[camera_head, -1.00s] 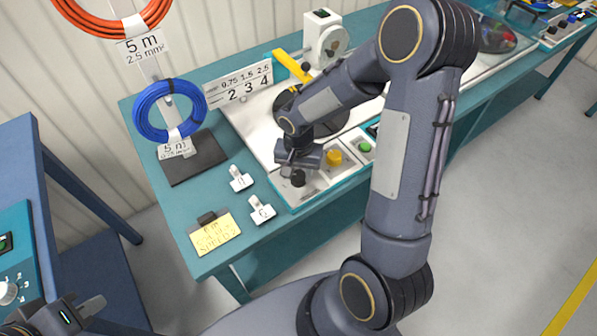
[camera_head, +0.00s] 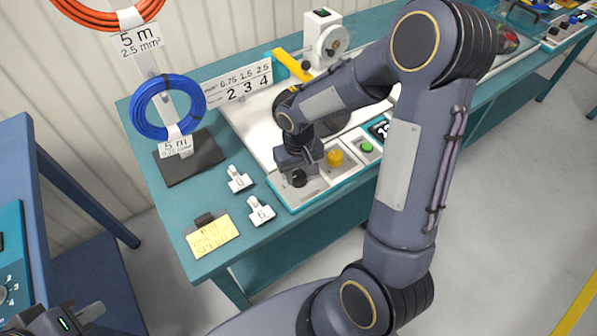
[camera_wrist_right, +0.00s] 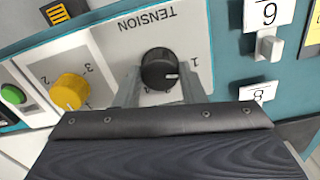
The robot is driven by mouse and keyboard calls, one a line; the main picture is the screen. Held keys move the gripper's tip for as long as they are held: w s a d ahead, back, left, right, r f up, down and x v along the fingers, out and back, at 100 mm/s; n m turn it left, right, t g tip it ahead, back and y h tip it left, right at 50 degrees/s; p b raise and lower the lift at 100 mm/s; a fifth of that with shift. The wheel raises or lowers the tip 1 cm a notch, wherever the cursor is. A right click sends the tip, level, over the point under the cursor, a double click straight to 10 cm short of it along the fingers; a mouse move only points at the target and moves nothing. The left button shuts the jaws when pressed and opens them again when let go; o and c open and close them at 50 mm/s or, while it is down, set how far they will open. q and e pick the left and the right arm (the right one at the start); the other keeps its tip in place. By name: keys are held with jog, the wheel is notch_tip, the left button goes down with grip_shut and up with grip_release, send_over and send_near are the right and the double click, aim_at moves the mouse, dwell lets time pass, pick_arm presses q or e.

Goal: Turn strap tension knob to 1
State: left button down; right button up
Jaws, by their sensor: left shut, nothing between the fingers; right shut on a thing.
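The black tension knob (camera_wrist_right: 160,68) sits on a pale panel marked TENSION, which appears upside down in the right wrist view. Its white pointer mark faces right in that view, towards the side with the printed 1 (camera_wrist_right: 194,61); I cannot tell if it lines up exactly. My right gripper (camera_wrist_right: 160,88) is shut on the knob, one finger on each side. In the head view, the gripper (camera_head: 298,168) reaches down over the knob (camera_head: 299,179) at the bench's front edge. My left gripper (camera_head: 82,315) is shut and empty at the lower left, far from the panel.
A yellow knob (camera_head: 334,158) and green button (camera_head: 366,147) are beside the tension knob. White tagged hooks (camera_head: 261,211), a yellow note (camera_head: 213,236) and a blue cable coil (camera_head: 168,108) on a stand are to the left. My right arm hides part of the bench.

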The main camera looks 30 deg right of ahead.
dwell(0.4)
jog(key=o, duration=1)
